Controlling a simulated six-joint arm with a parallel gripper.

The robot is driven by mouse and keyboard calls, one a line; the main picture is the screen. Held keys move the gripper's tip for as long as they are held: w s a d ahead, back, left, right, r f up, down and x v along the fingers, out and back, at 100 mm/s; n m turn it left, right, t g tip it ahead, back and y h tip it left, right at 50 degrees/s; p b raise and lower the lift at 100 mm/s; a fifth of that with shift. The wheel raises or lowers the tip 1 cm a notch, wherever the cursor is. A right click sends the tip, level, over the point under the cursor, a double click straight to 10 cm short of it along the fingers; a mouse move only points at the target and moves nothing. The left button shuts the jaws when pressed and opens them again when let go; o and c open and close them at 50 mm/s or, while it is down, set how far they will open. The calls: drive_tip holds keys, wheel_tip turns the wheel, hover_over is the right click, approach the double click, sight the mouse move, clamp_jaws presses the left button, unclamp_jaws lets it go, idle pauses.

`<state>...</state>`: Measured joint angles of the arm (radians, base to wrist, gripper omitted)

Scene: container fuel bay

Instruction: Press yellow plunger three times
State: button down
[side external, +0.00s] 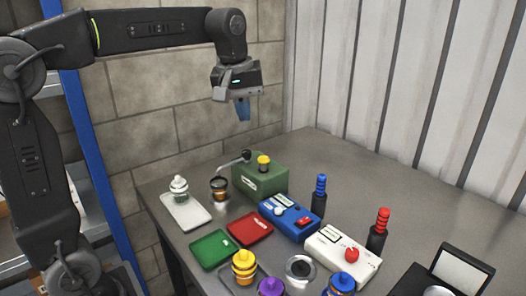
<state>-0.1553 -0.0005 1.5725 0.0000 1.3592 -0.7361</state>
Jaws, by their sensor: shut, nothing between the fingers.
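The yellow plunger (263,160) is a short yellow cap on top of a green box (260,180) near the back left of the table. A metal arm with a dark knob (245,155) reaches out from the box to the left. My gripper (242,112) is shut and empty. It hangs in the air above and a little left of the plunger, pointing down, clearly apart from it. The fingers look blue.
A blue device (290,217) and a white box with a red button (330,252) stand to the right of the green box. A small dark cup (219,188), a white tray (180,214), red tray (249,229) and green tray (212,248) lie left and in front.

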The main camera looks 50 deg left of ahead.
drive_tip(key=w+a+n+g, duration=0.1)
drive_tip(key=w+a+n, duration=0.3)
drive_tip(key=w, duration=0.3)
drive_tip(key=n+g, duration=0.1)
drive_tip(key=n, duration=0.3)
hover_over(263, 158)
wheel_tip(263, 158, down, 3)
drive_tip(key=shift+w+a+r, duration=0.1)
drive_tip(key=shift+r, duration=0.1)
wheel_tip(263, 158, down, 14)
drive_tip(key=shift+f, duration=0.1)
drive_tip(key=shift+f, duration=1.5)
